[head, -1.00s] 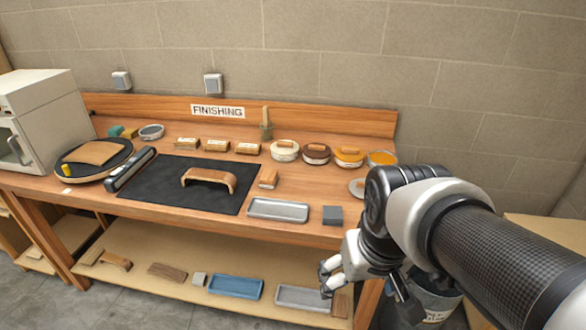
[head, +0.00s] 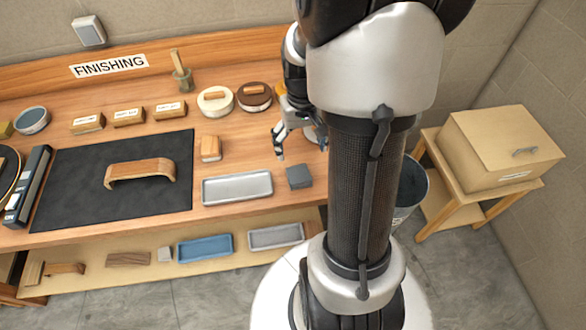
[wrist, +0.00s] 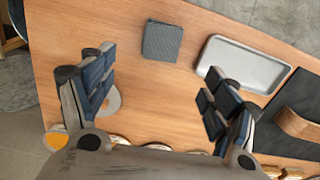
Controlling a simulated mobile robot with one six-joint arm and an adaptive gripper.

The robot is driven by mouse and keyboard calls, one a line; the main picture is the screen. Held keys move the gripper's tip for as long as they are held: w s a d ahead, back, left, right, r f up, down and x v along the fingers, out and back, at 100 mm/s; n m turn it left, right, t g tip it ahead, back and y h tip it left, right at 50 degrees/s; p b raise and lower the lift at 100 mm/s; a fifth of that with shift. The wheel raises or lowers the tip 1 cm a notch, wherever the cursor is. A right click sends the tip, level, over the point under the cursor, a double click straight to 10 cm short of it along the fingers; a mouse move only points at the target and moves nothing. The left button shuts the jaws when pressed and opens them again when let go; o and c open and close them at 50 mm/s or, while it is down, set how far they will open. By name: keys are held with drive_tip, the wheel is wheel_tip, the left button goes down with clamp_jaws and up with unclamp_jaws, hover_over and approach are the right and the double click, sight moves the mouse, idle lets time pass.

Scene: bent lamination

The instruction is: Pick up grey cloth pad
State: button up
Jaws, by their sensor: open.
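The grey cloth pad (head: 299,177) is a small dark grey square lying flat near the front edge of the bench, just right of the metal tray (head: 237,188). In the wrist view the pad (wrist: 162,41) lies on the wood ahead of my gripper (wrist: 160,95), between the lines of its two fingers. The fingers are spread wide and nothing is between them but bare bench. In the head view my gripper (head: 298,140) is above the bench, a little behind the pad and apart from it. My arm hides part of the bench to the right.
A black mat (head: 75,195) with a curved wooden piece (head: 140,173) lies to the left. Round tins (head: 254,97) stand behind. A sanding block (head: 211,148) sits behind the tray. A bin (head: 411,185) stands right of the bench. Bare wood surrounds the pad's back side.

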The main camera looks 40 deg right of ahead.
drive_tip(key=b, duration=0.2)
hover_over(299, 174)
drive_tip(key=f, duration=0.7)
drive_tip(key=shift+w+d+f, duration=0.2)
drive_tip(key=shift+f, duration=0.05)
drive_tip(key=f, duration=0.1)
drive_tip(key=f+b, duration=0.2)
drive_tip(key=f, duration=0.1)
drive_tip(key=shift+s+a+f, duration=0.1)
drive_tip(key=shift+s+a, duration=0.05)
drive_tip(key=shift+s, duration=0.1)
drive_tip(key=shift+f, duration=0.5)
drive_tip(key=shift+r, duration=0.1)
drive_tip(key=c, duration=1)
drive_tip(key=shift+r, duration=0.15)
wheel_tip(299, 174, up, 20)
drive_tip(key=p, duration=0.6)
